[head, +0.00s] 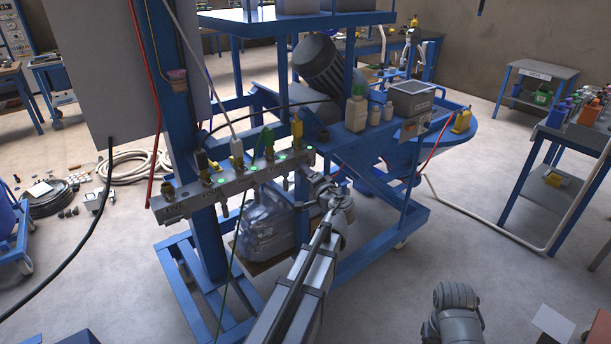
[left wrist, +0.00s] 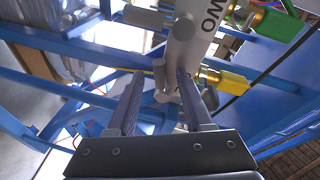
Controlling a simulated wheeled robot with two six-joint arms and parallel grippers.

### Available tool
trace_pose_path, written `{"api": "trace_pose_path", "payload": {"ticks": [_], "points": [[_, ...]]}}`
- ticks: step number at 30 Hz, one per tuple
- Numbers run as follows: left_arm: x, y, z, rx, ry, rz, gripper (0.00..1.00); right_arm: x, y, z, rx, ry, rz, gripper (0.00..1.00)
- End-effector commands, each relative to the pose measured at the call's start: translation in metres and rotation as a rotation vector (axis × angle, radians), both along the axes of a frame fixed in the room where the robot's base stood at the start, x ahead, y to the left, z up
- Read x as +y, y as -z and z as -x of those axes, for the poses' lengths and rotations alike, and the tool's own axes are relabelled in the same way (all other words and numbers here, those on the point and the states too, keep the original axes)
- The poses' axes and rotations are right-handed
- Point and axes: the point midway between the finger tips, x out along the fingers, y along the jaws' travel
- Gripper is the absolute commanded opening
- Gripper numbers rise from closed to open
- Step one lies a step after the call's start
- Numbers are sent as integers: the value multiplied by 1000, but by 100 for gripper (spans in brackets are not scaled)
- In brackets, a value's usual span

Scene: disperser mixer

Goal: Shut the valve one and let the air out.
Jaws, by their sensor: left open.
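The grey manifold bar (head: 235,185) slopes up to the right on the blue frame. It carries a row of fittings with green lights. A yellow fitting (head: 298,128) is at its right end, with a green one (head: 267,140) to its left. My left gripper (head: 322,187) is at the bar's right end. In the left wrist view, my left gripper (left wrist: 160,75) is open, and a small grey valve lever (left wrist: 162,78) stands between its fingers, with no visible grip. The bar there shows part of the word TWO, and the yellow fitting (left wrist: 234,82) is to the right. The label of valve one is not readable.
A black motor (head: 322,65) and bottles (head: 357,110) are behind the bar on the blue stand. A clear wrapped container (head: 265,225) stands below it. A black cable hangs at left. A part of my right arm shows at lower right.

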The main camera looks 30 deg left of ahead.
Motion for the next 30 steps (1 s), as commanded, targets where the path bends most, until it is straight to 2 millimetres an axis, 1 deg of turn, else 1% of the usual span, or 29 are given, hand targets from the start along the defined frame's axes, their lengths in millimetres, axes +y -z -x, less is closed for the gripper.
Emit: {"api": "trace_pose_path", "payload": {"ticks": [8,11,22,30], "points": [[2,0,-1,0,0,0,51,0,0,0,0,0,0,50],[1,0,-1,0,0,0,42,0,0,0,0,0,0,50],[1,0,-1,0,0,0,0,0,0,0,0,0,0,50],[1,0,-1,0,0,0,0,0,0,0,0,0,0,50]]}}
